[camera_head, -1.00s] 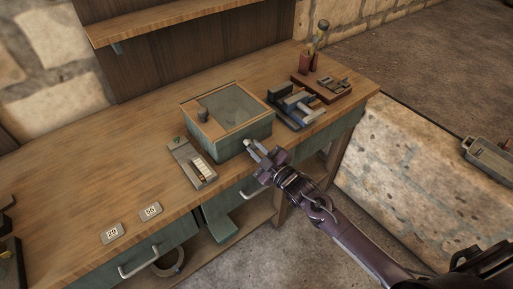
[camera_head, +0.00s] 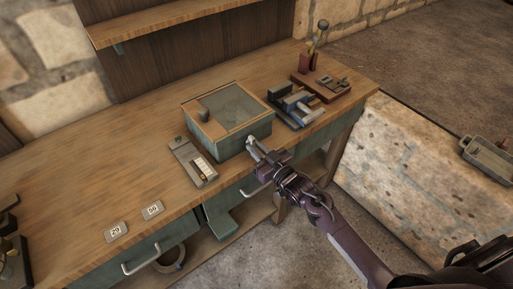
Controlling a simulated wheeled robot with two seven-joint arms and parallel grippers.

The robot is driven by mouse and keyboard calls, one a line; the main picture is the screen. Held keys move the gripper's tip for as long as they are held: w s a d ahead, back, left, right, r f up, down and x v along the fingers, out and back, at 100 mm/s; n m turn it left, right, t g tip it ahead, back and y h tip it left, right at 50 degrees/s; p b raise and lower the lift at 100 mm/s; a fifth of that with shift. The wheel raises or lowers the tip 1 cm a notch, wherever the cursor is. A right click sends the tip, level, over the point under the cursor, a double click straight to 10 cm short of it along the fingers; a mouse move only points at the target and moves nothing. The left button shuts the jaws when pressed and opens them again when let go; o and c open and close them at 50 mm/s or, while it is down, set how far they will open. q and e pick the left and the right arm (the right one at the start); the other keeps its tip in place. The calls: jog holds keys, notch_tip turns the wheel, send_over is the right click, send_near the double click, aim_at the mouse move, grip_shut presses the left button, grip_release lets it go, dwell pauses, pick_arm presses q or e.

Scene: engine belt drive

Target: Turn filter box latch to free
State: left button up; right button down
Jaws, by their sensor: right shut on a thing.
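The filter box (camera_head: 226,122) is a green box with a wooden-framed glass lid, standing on the workbench. Its lid (camera_head: 236,104) looks shut. My right gripper (camera_head: 252,147) is at the front face of the box, near its right part, with its fingers shut on a small pale piece there, apparently the latch. The latch is mostly hidden by the fingers, so its angle cannot be told. My left gripper is not in view.
A grey panel with a small gauge (camera_head: 193,162) lies left of the box. A blue-grey vise-like fixture (camera_head: 297,106) and a brown tray with parts (camera_head: 321,85) stand to the right. Two number tags, one of them at the front edge (camera_head: 116,232), lie at left. The bench's left middle is clear.

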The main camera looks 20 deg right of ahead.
dwell(0.5)
jog(key=c, duration=1.4)
grip_release()
jog(key=shift+s, duration=0.1)
jog(key=shift+s+d+f, duration=0.1)
jog(key=shift+s+d, duration=0.05)
jog(key=shift+s, duration=0.15)
jog(key=b+v, duration=0.1)
jog(key=v, duration=0.6)
